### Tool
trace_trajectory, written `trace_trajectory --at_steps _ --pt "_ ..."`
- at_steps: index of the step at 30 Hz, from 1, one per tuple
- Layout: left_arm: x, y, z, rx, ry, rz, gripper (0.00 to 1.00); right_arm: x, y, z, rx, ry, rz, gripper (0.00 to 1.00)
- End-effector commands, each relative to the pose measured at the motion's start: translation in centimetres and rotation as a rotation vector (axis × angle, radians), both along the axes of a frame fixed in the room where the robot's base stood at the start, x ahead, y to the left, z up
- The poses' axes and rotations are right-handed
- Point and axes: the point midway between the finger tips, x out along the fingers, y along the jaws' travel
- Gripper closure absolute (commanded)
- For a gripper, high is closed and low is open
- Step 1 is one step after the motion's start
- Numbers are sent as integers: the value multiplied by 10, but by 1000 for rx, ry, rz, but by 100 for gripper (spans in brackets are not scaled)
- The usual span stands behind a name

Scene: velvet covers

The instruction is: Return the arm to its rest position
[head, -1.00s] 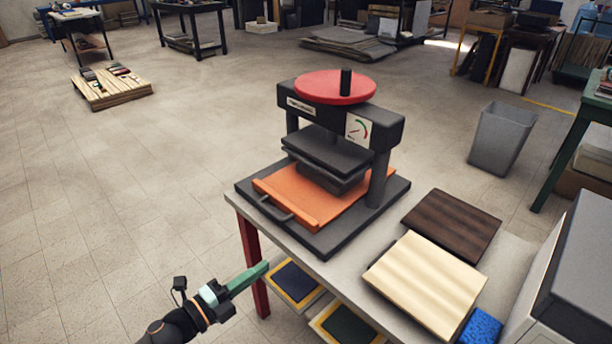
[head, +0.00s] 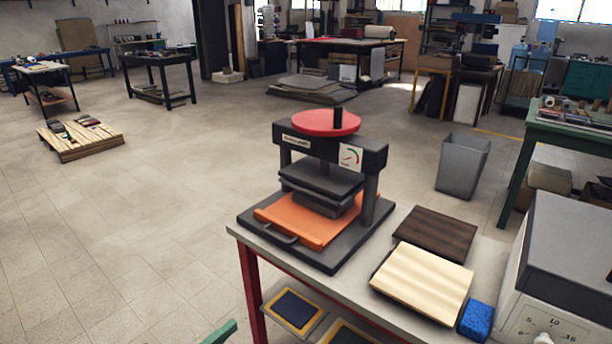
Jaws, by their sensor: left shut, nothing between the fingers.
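Only the green fingertips of my left gripper (head: 221,333) show, at the bottom edge of the head view. They are together, with nothing between them. The rest of that gripper and its arm are below the picture. The tips are left of the red-legged table (head: 340,287) and apart from it in the picture. My right gripper is not in view.
A press (head: 330,150) with a red wheel and an orange tray (head: 300,225) stands on the table. A cream board (head: 422,283), a dark brown board (head: 436,233), a blue sponge (head: 476,319) and a grey box (head: 565,262) are to its right. Floor on the left is open.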

Motion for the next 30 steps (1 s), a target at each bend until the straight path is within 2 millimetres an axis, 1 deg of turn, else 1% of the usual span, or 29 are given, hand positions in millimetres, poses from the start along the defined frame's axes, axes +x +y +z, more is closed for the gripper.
trace_trajectory --at_steps 1,2,3,5,8,11,14,15,18,21,23,30 --pt "0 0 0 0 0 0 100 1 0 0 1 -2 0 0" --pt "-5 -1 8 -54 43 31 100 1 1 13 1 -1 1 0" --pt "-11 1 12 -138 112 86 100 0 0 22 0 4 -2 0" --pt "-21 5 12 -252 212 166 100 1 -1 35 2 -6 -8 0" --pt "-41 13 8 -448 394 308 100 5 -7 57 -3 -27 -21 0" --pt "-73 19 -1 -659 610 467 100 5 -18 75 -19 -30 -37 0" --pt "-115 21 -13 -863 838 635 100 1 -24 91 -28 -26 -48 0" --pt "-132 20 -18 -937 924 697 100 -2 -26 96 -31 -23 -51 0" --pt "-170 14 -27 -1078 1093 819 100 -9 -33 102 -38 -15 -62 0" --pt "-192 9 -32 -1156 1191 890 100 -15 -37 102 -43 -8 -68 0" --pt "-199 8 -35 -1178 1221 910 100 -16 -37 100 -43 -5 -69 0" --pt "-200 7 -35 -1180 1224 912 100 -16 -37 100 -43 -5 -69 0"
